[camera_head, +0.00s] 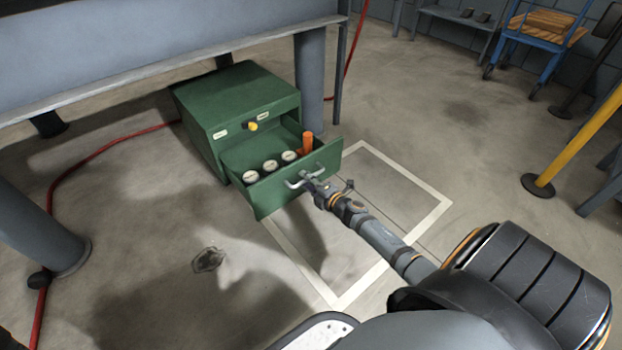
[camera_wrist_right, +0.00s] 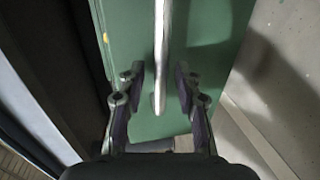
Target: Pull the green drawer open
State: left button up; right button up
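The green drawer (camera_head: 298,182) stands pulled out from a green cabinet (camera_head: 238,98) on the floor. It holds several round white-topped items and an upright orange cylinder (camera_head: 307,142). A curved metal handle (camera_head: 303,178) is on its front; it also shows in the right wrist view (camera_wrist_right: 161,60). My right gripper (camera_head: 323,187) is at the handle. In the right wrist view its two fingers (camera_wrist_right: 158,82) stand on either side of the handle bar, with a gap on each side, so it is open around the bar. My left gripper is not in view.
A red cable (camera_head: 85,165) lies on the floor at left. A yellow post (camera_head: 580,140) stands at right.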

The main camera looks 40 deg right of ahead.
jog(key=v, duration=0.6)
jog(key=shift+r, duration=0.1)
dwell(0.5)
